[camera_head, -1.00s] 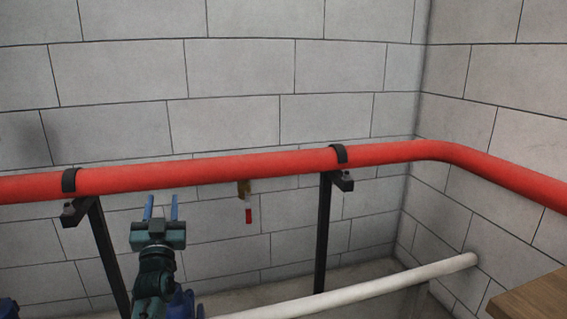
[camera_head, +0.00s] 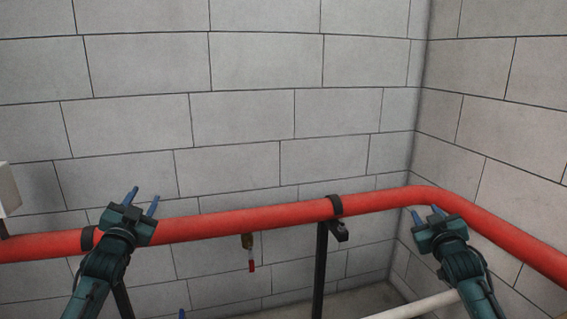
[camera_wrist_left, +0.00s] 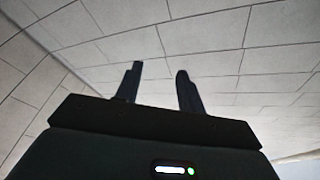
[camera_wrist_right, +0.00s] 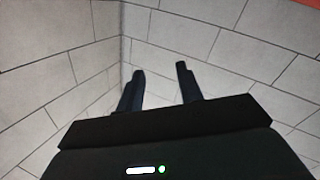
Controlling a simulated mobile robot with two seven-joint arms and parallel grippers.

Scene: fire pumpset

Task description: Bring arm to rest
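My left gripper (camera_head: 143,200) is raised at the left of the head view, in front of the red pipe, fingers pointing up and apart. In the left wrist view its fingers (camera_wrist_left: 158,85) are spread with nothing between them, only wall behind. My right gripper (camera_head: 425,215) is at the right of the head view, near the pipe's bend, fingers up and apart. In the right wrist view its fingers (camera_wrist_right: 160,85) are also spread and empty, facing the wall corner.
A red pipe (camera_head: 270,217) runs along the grey block wall and bends at the right corner. A dark bracket post (camera_head: 320,270) supports it. A small valve with a red handle (camera_head: 251,264) hangs below. A white pipe (camera_head: 415,308) is low at right. A pale box (camera_head: 8,190) is at the left edge.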

